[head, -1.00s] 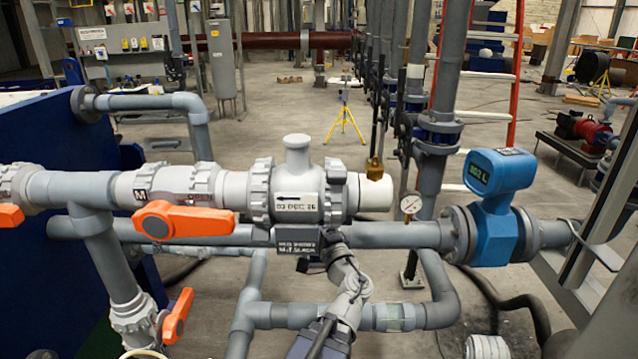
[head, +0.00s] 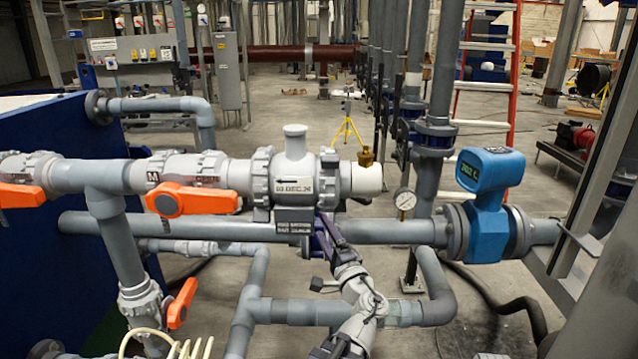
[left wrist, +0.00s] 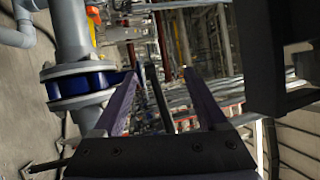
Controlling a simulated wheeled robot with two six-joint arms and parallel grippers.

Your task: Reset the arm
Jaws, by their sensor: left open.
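My left arm rises from the bottom of the head view, and its left gripper (head: 322,232) is in front of the grey pipework, just below the valve body (head: 295,185). In the left wrist view the two dark purple fingers of the gripper (left wrist: 160,78) stand wide apart with nothing held between them. Whether the fingers touch the pipe behind them cannot be told. My right gripper does not show.
Orange valve handles (head: 192,199), a pressure gauge (head: 405,201) and a blue flow meter (head: 489,190) sit on the pipes around my arm. A lower pipe run (head: 290,312) passes close to the arm. Open floor lies behind the pipework.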

